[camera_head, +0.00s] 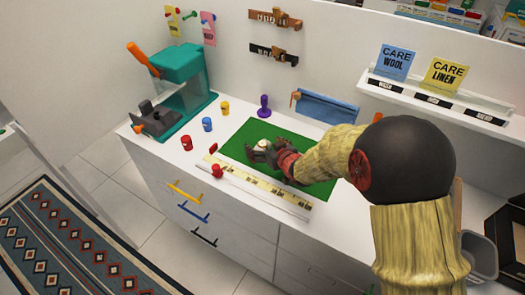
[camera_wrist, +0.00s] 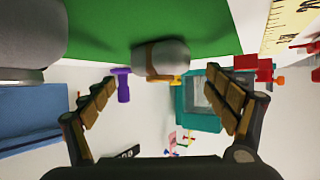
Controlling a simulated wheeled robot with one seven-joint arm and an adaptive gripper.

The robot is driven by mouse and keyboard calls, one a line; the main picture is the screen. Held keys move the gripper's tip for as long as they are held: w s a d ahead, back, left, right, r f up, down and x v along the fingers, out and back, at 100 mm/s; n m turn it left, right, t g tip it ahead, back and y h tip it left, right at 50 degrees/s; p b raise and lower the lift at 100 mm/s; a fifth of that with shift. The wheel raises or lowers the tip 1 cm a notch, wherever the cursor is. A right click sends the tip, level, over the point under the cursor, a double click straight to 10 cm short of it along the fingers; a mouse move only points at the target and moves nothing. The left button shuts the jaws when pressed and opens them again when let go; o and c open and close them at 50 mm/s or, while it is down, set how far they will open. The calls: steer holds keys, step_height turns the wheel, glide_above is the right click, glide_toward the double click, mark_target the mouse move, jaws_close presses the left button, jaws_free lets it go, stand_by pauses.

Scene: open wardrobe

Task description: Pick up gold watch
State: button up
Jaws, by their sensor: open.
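In the wrist view a small grey rounded cushion (camera_wrist: 168,56) sits at the edge of the green mat, with a thin gold-brown band (camera_wrist: 150,56) around it that looks like the gold watch. In the head view a small pale object (camera_head: 263,144) shows at my gripper's fingers on the green mat (camera_head: 240,137); the watch is too small to make out there. My gripper (camera_wrist: 162,82) is open, one finger to each side of the cushion in the picture, with no visible contact. In the head view my gripper (camera_head: 258,152) is low over the mat.
A yellow ruler (camera_head: 255,184) lies along the counter's front edge, with a red knob (camera_head: 216,170) near it.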

steer(key=shift+c, duration=1.3)
steer(key=c, duration=1)
